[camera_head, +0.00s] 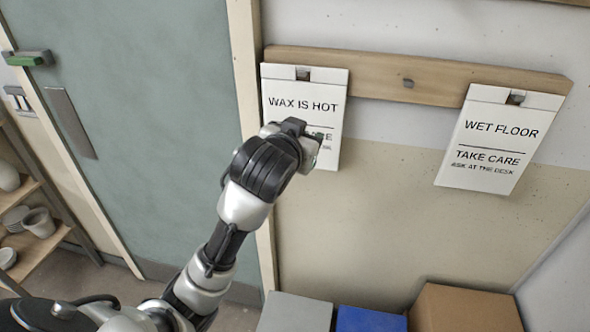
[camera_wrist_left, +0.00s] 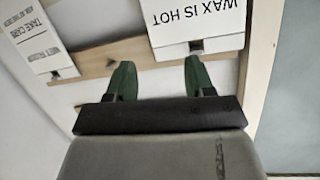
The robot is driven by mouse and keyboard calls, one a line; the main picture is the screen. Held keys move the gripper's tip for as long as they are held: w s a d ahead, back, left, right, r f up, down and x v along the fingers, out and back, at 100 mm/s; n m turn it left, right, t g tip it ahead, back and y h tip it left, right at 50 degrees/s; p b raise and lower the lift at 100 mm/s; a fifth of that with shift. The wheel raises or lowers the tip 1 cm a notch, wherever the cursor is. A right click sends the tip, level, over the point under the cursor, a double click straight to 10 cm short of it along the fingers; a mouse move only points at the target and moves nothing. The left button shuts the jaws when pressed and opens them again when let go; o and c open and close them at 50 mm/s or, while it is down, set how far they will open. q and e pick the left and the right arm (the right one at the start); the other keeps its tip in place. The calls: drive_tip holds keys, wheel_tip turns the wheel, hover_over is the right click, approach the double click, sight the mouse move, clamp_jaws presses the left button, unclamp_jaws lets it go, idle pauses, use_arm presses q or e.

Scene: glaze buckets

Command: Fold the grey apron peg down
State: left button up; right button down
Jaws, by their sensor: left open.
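A small grey peg (camera_head: 408,83), which I take for the apron peg, sticks out from the middle of the wooden rail (camera_head: 440,82), between two hanging signs. Whether it is folded up or down is too small to tell. My left gripper (camera_head: 318,138) is in front of the lower part of the "WAX IS HOT" sign (camera_head: 303,88), left of and below the peg. In the left wrist view its two green fingers (camera_wrist_left: 160,76) are apart with nothing between them. My right gripper is out of view.
A "WET FLOOR" sign (camera_head: 500,135) hangs at the rail's right end. A grey box (camera_head: 295,313), a blue box (camera_head: 370,320) and a cardboard box (camera_head: 465,308) stand below. A green door (camera_head: 160,110) and shelves of pots are left. The wall below the rail's middle is clear.

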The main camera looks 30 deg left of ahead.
use_arm(q)
drive_tip(key=shift+g, duration=0.6)
drive_tip(key=f, duration=0.1)
drive_tip(key=s+f, duration=0.1)
drive_tip(key=f, duration=0.1)
drive_tip(key=s+f, duration=0.1)
drive_tip(key=f, duration=0.1)
drive_tip(key=shift+s+d+f, duration=0.15)
drive_tip(key=shift+d+f, duration=0.1)
